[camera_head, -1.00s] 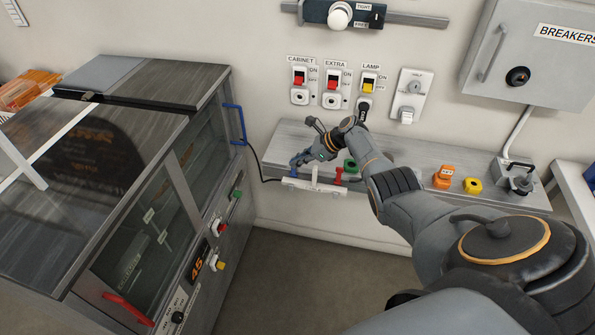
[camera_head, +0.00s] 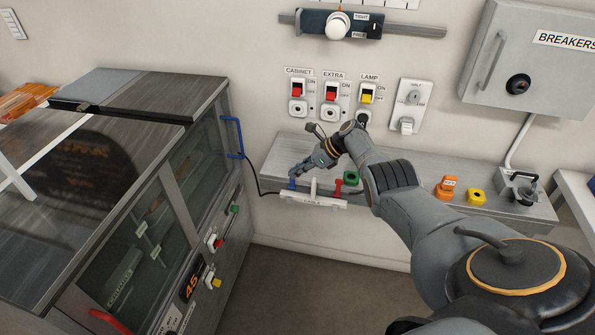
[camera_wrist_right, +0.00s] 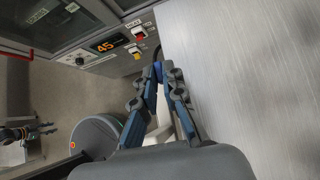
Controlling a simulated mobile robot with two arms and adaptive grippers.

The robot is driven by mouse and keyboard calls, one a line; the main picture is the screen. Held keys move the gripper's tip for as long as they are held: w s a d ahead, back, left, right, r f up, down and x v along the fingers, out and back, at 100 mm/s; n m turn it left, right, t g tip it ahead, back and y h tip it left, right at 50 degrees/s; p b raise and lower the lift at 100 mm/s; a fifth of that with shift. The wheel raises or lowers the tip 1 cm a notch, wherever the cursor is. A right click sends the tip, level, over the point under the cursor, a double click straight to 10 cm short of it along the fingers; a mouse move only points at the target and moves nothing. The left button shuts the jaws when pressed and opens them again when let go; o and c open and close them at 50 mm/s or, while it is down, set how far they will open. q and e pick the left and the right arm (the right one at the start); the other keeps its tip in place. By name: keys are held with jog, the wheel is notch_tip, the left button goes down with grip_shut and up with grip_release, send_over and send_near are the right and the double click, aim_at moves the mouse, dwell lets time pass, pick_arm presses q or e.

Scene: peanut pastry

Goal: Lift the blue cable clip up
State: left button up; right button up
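The blue cable clip (camera_head: 291,184) is at the left end of the white holder (camera_head: 318,202) on the front edge of the grey wall shelf. In the right wrist view, the clip (camera_wrist_right: 158,72) shows as a small blue patch between the fingertips. My right gripper (camera_head: 294,174) reaches it from above and behind. Its fingers (camera_wrist_right: 159,68) converge on the clip and appear shut on it; the contact itself is partly hidden. A red clip (camera_head: 338,188) is on the holder's right part. My left gripper (camera_wrist_right: 42,131) is small and distant; its opening is unclear.
The shelf (camera_head: 410,194) also bears a green piece (camera_head: 351,178), an orange piece (camera_head: 447,185) and a yellow piece (camera_head: 475,196). A cabinet with a blue handle (camera_head: 233,138) stands close on the left. A black cable (camera_head: 256,173) runs between cabinet and shelf. Switches line the wall above.

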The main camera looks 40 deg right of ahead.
jog(key=o, duration=0.4)
jog(key=shift+f, duration=0.1)
jog(key=shift+o, duration=0.2)
jog(key=shift+d, duration=0.1)
jog(key=v, duration=1.2)
jog(key=shift+f, duration=0.1)
